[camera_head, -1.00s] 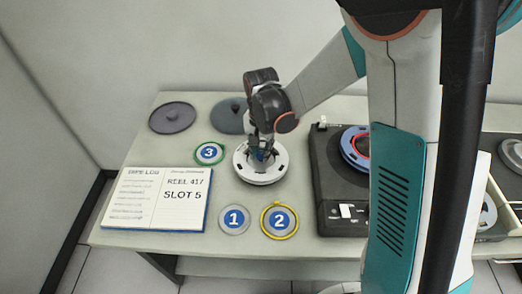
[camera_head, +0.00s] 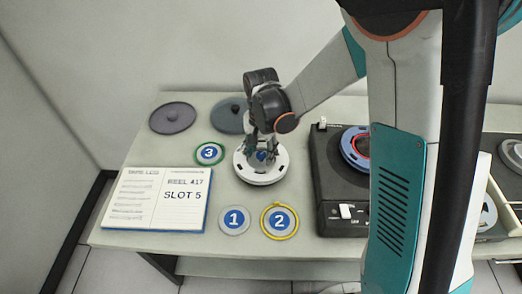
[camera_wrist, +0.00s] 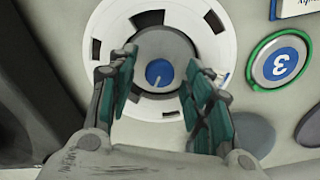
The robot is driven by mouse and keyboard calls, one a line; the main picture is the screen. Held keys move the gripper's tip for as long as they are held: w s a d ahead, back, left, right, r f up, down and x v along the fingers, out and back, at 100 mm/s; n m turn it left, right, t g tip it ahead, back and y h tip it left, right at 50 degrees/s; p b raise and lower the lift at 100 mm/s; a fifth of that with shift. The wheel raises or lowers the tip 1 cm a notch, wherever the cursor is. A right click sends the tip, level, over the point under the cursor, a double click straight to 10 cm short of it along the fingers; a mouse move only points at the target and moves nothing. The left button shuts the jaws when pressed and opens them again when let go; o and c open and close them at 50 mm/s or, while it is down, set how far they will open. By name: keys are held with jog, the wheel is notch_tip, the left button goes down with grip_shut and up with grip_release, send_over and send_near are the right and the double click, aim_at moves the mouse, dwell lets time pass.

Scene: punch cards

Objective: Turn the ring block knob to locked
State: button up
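A round blue knob with a white mark sits on the grey hub of a white slotted reel; the knob (camera_wrist: 159,73) and the reel (camera_wrist: 110,22) show in the wrist view. In the head view the reel (camera_head: 245,172) lies flat on the table and the knob (camera_head: 261,156) is partly covered by my fingers. My gripper (camera_wrist: 163,88) is open above the reel, its teal-padded fingers spread either side of the knob with clear gaps. It also shows in the head view (camera_head: 264,150). I cannot read any locked label.
Discs numbered one (camera_head: 234,220), two (camera_head: 279,221) and three (camera_head: 209,153) lie around the reel. An open logbook (camera_head: 157,198) reads REEL 417, SLOT 5. A black machine (camera_head: 330,190) with a blue-ringed reel stands right. Two grey lids (camera_head: 172,117) (camera_head: 227,117) lie behind.

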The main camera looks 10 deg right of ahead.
aim_at(263, 155)
notch_tip(263, 155, up, 12)
dwell(0.6)
dwell(0.4)
jog(key=s+d+r+n+t, duration=0.3)
jog(key=s+d, duration=0.2)
jog(key=s, duration=0.4)
jog(key=s+d+r+n+t, duration=0.4)
jog(key=s+d, duration=0.2)
jog(key=s, duration=0.3)
jog(key=shift+s+r, duration=0.15)
jog(key=shift+r, duration=0.15)
